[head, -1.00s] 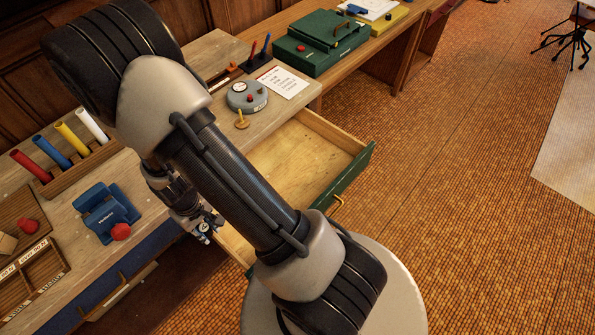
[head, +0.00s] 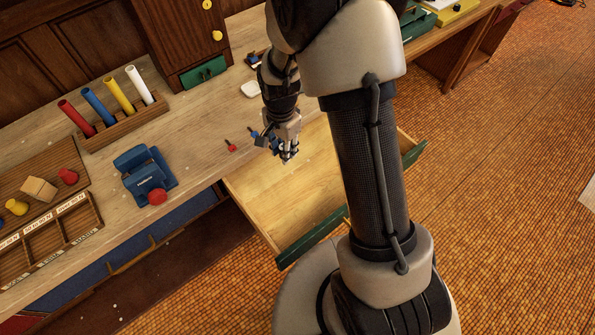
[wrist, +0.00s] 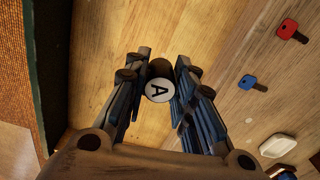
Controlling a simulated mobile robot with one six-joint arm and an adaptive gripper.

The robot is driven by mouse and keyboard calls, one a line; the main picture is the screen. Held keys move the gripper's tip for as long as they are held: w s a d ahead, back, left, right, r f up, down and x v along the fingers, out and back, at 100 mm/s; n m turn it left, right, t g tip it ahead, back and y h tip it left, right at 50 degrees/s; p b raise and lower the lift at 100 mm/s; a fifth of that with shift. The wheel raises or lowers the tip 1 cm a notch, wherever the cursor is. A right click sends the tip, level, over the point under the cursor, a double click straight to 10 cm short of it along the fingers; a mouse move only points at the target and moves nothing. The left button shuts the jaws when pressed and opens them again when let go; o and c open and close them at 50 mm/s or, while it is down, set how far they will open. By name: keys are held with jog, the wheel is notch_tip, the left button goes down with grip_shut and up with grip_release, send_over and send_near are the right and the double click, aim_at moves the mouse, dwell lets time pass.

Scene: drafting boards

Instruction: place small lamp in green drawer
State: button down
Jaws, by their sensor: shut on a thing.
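My gripper (head: 289,157) is shut on a small dark cylinder with a white round end lettered "A" (wrist: 158,90), held between its fingers in the wrist view. I cannot tell for sure that it is the small lamp. In the head view the gripper hides it. The green drawer (head: 312,238) is pulled open, with a bare pale wooden inside. My gripper is above the drawer's inner part, near the bench edge. The wrist view shows the drawer's green front (wrist: 48,70) at the left.
A red key (head: 231,147) and a blue key (head: 254,134) lie on the bench beside my gripper. A blue hole punch (head: 145,172), a rack of coloured tubes (head: 122,123) and a sectioned tray (head: 50,237) stand to the left. A small closed green drawer (head: 203,72) is behind.

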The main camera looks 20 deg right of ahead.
aim_at(287, 185)
notch_tip(287, 185, down, 18)
jog(key=b, duration=0.5)
jog(key=shift+f, duration=0.1)
jog(key=c, duration=1.3)
grip_release()
jog(key=shift+c, duration=0.2)
